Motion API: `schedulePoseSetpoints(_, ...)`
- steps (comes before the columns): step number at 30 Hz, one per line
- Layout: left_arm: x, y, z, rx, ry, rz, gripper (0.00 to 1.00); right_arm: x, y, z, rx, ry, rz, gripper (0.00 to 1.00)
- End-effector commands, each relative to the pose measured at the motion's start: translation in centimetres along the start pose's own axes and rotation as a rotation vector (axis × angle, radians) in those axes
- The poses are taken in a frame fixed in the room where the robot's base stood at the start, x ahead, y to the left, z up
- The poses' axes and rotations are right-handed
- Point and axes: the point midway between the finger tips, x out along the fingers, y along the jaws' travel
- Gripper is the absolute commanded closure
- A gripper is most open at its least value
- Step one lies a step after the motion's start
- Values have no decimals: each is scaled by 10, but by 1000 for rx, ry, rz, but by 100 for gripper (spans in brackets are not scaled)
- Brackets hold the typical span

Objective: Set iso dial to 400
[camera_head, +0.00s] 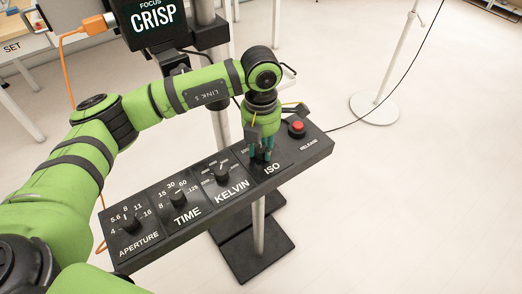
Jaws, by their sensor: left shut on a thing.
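A long black control panel (204,213) on a stand runs from lower left to upper right in the head view. Its section labelled ISO (272,169) is near the right end. My left gripper (262,154) points down there and is shut on the ISO dial, which its fingers hide. Most of the ISO scale is hidden too, so I cannot read the setting. My right gripper is not in view.
The aperture dial (130,223), time dial (179,199) and kelvin dial (221,175) stand to the left on the panel. A red release button (296,127) is close right of my gripper. A black screen (153,20) reading "FOCUS CRISP" is behind.

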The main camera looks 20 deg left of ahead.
Motion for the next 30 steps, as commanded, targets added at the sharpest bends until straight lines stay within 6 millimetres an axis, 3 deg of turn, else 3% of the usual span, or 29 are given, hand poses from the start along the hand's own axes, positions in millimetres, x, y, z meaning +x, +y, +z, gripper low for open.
schedulePoseSetpoints(20, 2, -1, -2, 60, 7, -2, 100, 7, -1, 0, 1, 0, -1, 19)
schedulePoseSetpoints(21, 2, -1, -2, 60, 7, -2, 53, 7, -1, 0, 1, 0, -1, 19)
schedulePoseSetpoints(22, 2, -1, -2, 60, 7, -2, 45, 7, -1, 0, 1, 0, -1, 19)
schedulePoseSetpoints(30, 1, 0, -1, 58, 3, -1, 45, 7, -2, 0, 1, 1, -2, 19)
